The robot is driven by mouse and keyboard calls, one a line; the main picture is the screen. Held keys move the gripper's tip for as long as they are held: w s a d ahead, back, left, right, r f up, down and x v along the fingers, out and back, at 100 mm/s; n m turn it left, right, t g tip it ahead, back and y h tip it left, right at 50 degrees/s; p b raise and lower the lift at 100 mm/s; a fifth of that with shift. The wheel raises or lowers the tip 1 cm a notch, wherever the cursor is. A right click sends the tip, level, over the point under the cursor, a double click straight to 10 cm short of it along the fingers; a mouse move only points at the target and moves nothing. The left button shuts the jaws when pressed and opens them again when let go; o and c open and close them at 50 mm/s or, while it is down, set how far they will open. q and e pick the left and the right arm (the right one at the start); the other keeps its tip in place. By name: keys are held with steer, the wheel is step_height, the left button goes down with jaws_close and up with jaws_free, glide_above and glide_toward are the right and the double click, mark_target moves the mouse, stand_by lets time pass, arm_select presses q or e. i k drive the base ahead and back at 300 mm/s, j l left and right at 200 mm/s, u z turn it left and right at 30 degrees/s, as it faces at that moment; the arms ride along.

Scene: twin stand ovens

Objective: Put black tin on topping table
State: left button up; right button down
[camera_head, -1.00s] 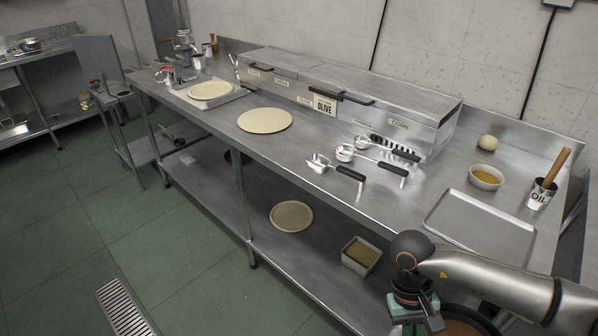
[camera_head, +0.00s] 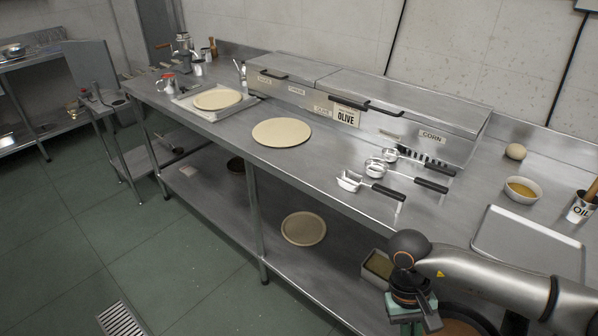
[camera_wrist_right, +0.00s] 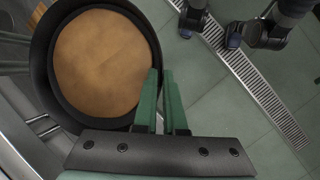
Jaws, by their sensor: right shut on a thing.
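The black tin (camera_wrist_right: 42,75), round with an orange-brown base inside, fills the left of the right wrist view. My right gripper (camera_wrist_right: 160,78) is shut on its rim with green fingers. In the head view the tin (camera_head: 478,318) shows partly at the bottom edge, beside my right gripper (camera_head: 418,326), in front of the table and lower than its top. The steel topping table (camera_head: 330,158) runs diagonally across the head view, with a lower shelf. My left gripper is not in view.
On the tabletop are a pale dough disc (camera_head: 281,132), another disc (camera_head: 217,99) on a tray, several black-handled ladles, an empty tray (camera_head: 530,240), a sauce bowl (camera_head: 522,190) and a topping box (camera_head: 360,110). Clear tabletop lies around the dough disc. Green floor is open at left.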

mark_target(327, 159)
steer(key=i+j, duration=0.1)
steer(key=j, duration=0.25)
steer(key=i+j, duration=0.1)
steer(key=j, duration=0.25)
steer(key=i+j, duration=0.1)
steer(key=j, duration=0.2)
steer(key=i+j+z, duration=0.1)
steer(key=j, duration=0.25)
